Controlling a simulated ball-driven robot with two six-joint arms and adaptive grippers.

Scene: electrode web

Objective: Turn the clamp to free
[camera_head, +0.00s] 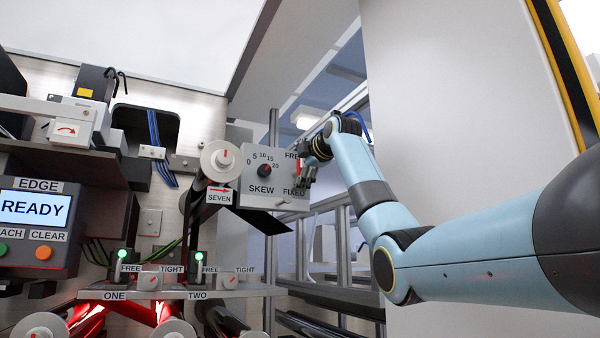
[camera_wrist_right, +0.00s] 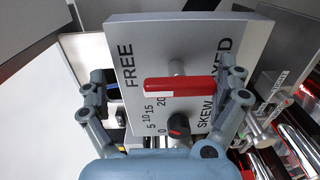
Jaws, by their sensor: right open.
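The clamp is a red bar handle (camera_wrist_right: 183,88) with a pale end, on a grey panel (camera_wrist_right: 140,50) lettered FREE and FIXED. In the right wrist view it lies crosswise between the two words, and I cannot tell which setting it marks. In the head view a strip of the red handle (camera_head: 298,167) shows at the panel's right side, partly hidden by my right gripper (camera_head: 311,166). My left gripper is not in view.
A black SKEW knob (camera_head: 264,170) with a number scale sits on the same panel (camera_head: 255,200), close to the clamp. A white roller (camera_head: 220,160) is left of it. Below is a shelf (camera_head: 250,290) with FREE/TIGHT knobs. A READY display (camera_head: 33,209) is at left.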

